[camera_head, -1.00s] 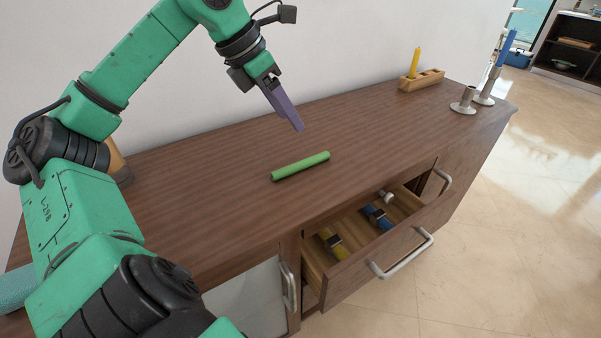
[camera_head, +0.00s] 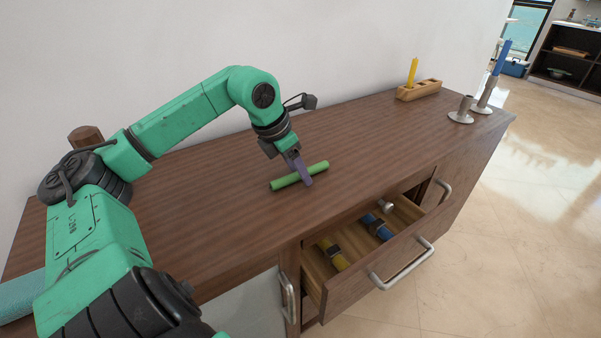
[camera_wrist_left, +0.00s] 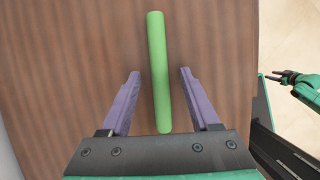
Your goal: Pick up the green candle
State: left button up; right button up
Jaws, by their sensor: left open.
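The green candle (camera_head: 284,182) lies on its side on the brown wooden cabinet top. My left gripper (camera_head: 302,178) is over it, with the purple fingers hiding part of the candle in the head view. In the left wrist view the candle (camera_wrist_left: 158,70) runs lengthwise between the two open fingers of my left gripper (camera_wrist_left: 160,84), with a gap on each side. Whether the fingertips reach the candle's height is hard to tell. A small part of my right arm, with its gripper (camera_wrist_left: 283,77), shows at the right edge of the wrist view.
An open drawer (camera_head: 385,262) juts from the cabinet front, holding yellow and blue items. A wooden holder (camera_head: 428,89) with a yellow candle (camera_head: 412,72) stands at the back right. Metal candle holders (camera_head: 462,112) and a blue candle (camera_head: 502,56) stand farther right. The surrounding top is clear.

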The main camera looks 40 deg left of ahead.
pick_arm(q)
grip_shut()
jog(key=shift+r, duration=0.1)
dwell(0.5)
